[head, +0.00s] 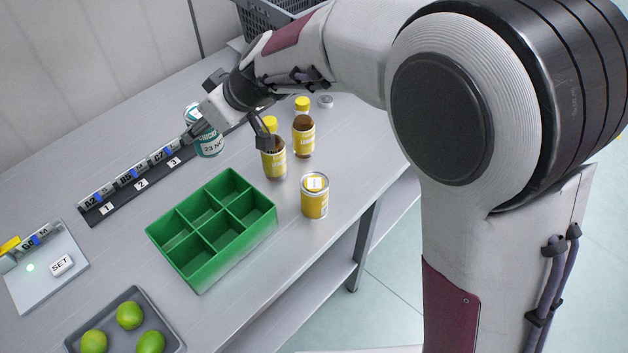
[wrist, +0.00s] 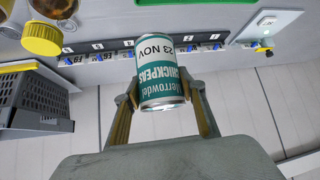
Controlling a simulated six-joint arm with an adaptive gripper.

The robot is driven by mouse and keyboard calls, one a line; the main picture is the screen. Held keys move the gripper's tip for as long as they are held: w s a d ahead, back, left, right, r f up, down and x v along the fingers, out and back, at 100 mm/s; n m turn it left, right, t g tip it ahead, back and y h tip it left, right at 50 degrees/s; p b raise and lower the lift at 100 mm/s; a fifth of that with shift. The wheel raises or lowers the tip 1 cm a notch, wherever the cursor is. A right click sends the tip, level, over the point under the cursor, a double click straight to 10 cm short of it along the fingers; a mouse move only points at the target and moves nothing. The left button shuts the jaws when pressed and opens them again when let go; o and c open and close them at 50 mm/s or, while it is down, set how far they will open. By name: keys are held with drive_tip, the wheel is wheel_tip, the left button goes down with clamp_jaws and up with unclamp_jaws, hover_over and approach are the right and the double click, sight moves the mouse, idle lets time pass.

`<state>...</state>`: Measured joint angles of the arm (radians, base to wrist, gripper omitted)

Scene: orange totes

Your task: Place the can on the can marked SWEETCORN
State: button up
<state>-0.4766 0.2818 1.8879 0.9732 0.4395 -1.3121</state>
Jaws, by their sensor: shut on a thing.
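A teal and white can marked CHICKPEAS (wrist: 161,75) is between the two fingers of my gripper (wrist: 163,96) in the wrist view. The fingers press on its sides. In the head view the held can (head: 208,143) is at the numbered rail, left of the bottles, partly hidden by my gripper (head: 226,134). Whether it is clear of the table is hard to tell. A yellow can with a pale top (head: 315,198) stands upright on the table, right of the green crate and apart from my gripper. Its lettering is too small to read.
Two brown bottles with yellow caps (head: 274,163) (head: 304,140) stand between my gripper and the yellow can. A green divided crate (head: 203,275) is in front. A dark rail (head: 125,203), a SET panel (head: 40,285) and a lime tray (head: 172,328) lie left.

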drive_tip(key=d+r, duration=0.4)
drive_tip(key=d, duration=0.6)
drive_tip(key=r, duration=0.1)
hover_over(315, 183)
drive_tip(key=shift+r+m, duration=0.1)
drive_tip(key=shift+m, duration=0.2)
wheel_tip(315, 183, down, 6)
drive_tip(key=shift+f, duration=0.3)
drive_tip(key=shift+f, duration=1.75)
drive_tip(key=shift+f, duration=0.15)
